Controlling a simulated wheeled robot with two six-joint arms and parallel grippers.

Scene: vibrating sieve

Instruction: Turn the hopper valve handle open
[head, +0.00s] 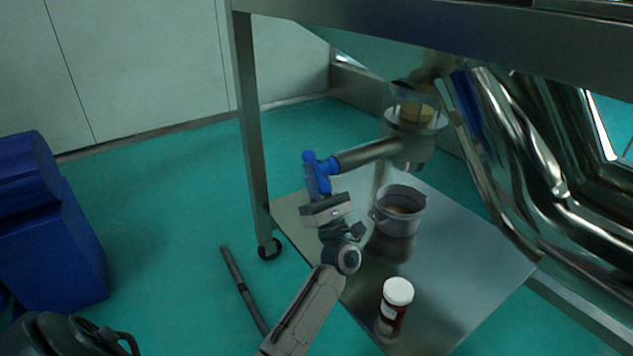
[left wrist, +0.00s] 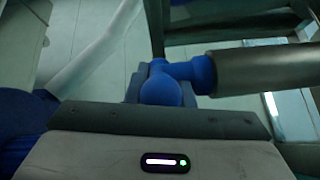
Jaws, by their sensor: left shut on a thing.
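The blue valve handle (head: 318,167) sits at the left end of a grey metal pipe (head: 368,154) that runs left from the hopper outlet (head: 415,135). My left gripper (head: 318,186) is at the handle, with its jaws shut on it. In the left wrist view the blue handle (left wrist: 162,90) lies between the fingers, and its stem runs right into the pipe (left wrist: 265,72). The finger ends are partly hidden by the handle. My right gripper is not in view.
A metal pot (head: 398,212) and a white-capped bottle (head: 395,303) stand on the steel lower shelf (head: 460,250). A frame leg (head: 250,120) rises left of the handle. A blue bin (head: 50,235) stands at the far left. Green floor between is mostly clear.

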